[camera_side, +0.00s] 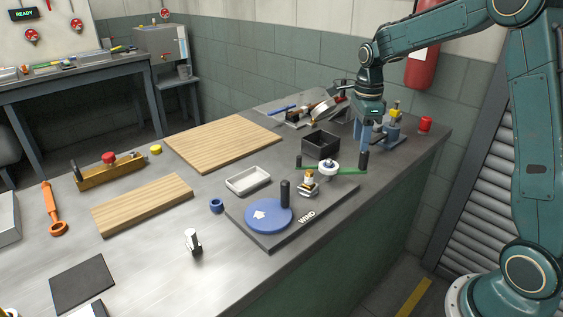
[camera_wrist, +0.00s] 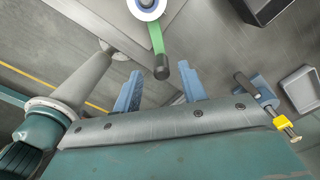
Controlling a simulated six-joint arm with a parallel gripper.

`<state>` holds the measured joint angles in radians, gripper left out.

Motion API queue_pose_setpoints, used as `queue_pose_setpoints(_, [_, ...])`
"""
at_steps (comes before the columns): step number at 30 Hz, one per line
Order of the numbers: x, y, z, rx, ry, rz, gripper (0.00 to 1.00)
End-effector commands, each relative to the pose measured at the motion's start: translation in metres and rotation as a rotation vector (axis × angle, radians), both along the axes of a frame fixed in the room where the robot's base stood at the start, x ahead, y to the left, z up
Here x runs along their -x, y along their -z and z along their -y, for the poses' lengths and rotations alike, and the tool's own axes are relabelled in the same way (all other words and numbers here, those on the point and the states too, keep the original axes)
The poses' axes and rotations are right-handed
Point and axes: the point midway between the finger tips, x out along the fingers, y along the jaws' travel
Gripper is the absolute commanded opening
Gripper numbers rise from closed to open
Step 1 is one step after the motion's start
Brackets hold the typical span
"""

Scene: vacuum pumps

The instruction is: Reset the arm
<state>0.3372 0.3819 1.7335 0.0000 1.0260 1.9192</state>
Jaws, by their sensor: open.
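My gripper (camera_side: 370,138) hangs at the back right of the bench, its blue fingers pointing down. In the wrist view the two fingers (camera_wrist: 162,90) are apart with nothing between them. Just beyond their tips is the black knob (camera_wrist: 161,69) at the end of a green crank bar (camera_wrist: 155,37), with a white hub (camera_wrist: 147,5). In the side view the green bar (camera_side: 345,170) belongs to the dark plate (camera_side: 324,207) marked WIND, which also bears a blue disc (camera_side: 266,216) with a white arrow and an upright black handle (camera_side: 285,192).
A black bin (camera_side: 320,145) stands just left of my gripper. A blue clamp-like device (camera_side: 390,137) and red cylinder (camera_side: 425,124) are close on the right. A white tray (camera_side: 248,179) and wooden boards (camera_side: 222,142) lie left.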

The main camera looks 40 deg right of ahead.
Motion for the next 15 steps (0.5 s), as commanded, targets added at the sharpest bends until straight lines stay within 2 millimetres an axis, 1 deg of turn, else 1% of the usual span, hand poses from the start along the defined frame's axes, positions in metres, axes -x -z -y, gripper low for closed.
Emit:
queue_pose_setpoints(10, [0.001, -0.002, -0.002, 0.001, -0.016, 0.003, 0.42])
queue_pose_setpoints(15, [0.008, -0.014, -0.011, 0.009, -0.104, 0.024, 0.42])
